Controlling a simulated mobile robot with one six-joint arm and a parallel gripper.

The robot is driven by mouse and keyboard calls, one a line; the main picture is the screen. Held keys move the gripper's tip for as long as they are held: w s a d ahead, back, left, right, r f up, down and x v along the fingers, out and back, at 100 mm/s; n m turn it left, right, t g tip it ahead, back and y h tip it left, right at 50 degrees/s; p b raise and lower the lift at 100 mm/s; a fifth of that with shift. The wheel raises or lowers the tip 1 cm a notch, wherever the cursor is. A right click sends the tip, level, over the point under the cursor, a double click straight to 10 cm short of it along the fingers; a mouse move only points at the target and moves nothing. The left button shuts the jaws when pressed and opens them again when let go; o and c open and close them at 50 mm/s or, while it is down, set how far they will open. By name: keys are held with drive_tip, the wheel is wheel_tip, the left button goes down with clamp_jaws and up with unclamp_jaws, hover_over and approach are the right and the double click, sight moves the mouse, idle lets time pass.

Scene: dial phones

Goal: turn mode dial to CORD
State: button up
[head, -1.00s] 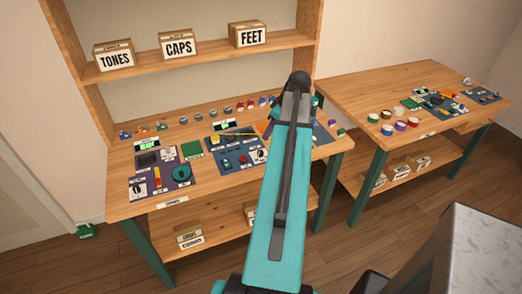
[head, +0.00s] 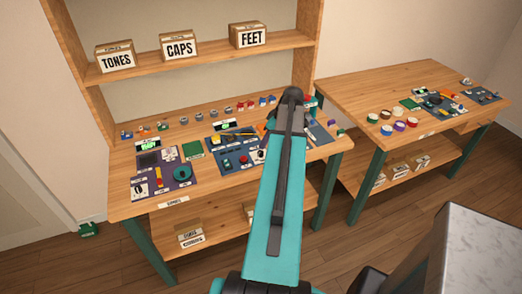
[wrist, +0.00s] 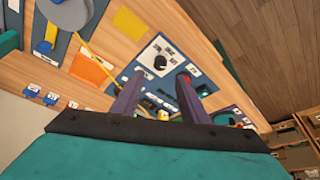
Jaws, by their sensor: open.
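A black dial knob (wrist: 160,62) sits on a white plate (wrist: 148,55) with small labels around it, in the wrist view. The labels are too small to read, so I cannot tell which mode the knob points to. My gripper (wrist: 157,80) is open, its two dark fingers spread and pointing toward the plate, with the knob showing just beyond the gap between their tips. Nothing is between the fingers. In the head view my arm hides the gripper and the bench part behind it. Another white dial plate (head: 139,188) is on the left purple panel.
An orange sheet (wrist: 92,62), a yellow pad (wrist: 130,22) and a grey disc (wrist: 66,12) lie near the plate. Small parts stand along the bench (head: 130,210). A second table (head: 350,85) stands at the right; a shelf (head: 200,57) holds labelled boxes.

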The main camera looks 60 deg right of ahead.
sight(260, 152)
drive_tip(key=shift+p+x, duration=1.2)
drive_tip(key=shift+x, duration=2.75)
